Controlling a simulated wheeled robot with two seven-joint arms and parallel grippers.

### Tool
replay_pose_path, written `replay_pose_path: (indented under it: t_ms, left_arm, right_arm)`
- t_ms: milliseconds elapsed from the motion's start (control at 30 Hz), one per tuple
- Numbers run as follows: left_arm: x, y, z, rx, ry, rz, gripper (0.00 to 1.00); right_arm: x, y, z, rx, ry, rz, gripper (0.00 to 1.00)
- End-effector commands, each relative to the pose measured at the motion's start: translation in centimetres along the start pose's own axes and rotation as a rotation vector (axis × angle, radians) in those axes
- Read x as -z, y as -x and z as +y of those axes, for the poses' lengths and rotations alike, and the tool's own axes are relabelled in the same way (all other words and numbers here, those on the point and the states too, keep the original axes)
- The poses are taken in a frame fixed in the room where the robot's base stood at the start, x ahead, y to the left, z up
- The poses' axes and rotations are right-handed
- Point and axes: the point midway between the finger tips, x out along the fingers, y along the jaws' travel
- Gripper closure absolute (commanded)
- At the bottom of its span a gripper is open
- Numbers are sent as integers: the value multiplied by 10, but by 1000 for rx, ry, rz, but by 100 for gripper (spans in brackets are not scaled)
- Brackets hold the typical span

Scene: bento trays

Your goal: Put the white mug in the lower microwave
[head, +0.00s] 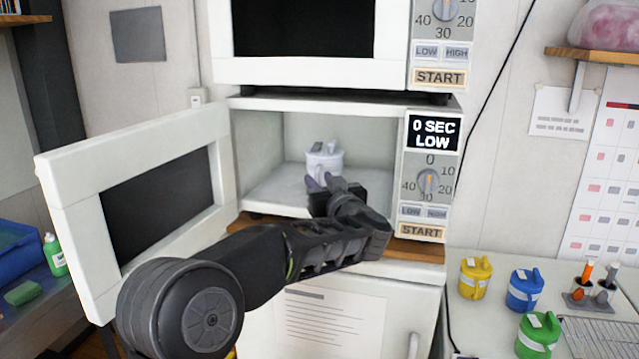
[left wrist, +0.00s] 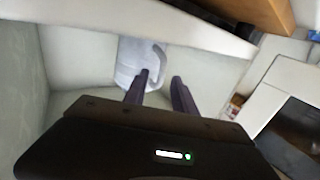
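The microwave door (head: 60,195) is swung open to the left. My left gripper reaches in through the opening, just in front of the mug. In the left wrist view its two fingers (left wrist: 163,82) are apart with a gap between them. The mug (left wrist: 130,58) shows beyond one finger, with its handle near the gap. I cannot tell whether they touch. My right gripper is not in view.
An upper microwave (head: 310,72) sits directly above the lower one. A blue bin (head: 18,262) and a green bottle (head: 54,256) are at far left.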

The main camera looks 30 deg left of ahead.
Motion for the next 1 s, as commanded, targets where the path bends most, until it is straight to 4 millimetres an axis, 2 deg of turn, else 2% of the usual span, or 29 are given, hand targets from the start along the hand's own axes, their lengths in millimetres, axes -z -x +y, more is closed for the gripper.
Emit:
replay_pose_path:
  t_ms: [400, 533, 700, 1000]
  left_arm:
    - [-3, 80, 0, -3, 2, 0, 68]
    - [-2, 101, 0, -3, 1, 0, 68]
    - [-1, 113, 0, -1, 1, 0, 68]
    - [0, 114, 0, 0, 0, 0, 68]
  right_arm:
    - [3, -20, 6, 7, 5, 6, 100]
    - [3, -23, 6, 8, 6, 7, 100]
    - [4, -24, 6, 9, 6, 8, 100]
    - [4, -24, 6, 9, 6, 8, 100]
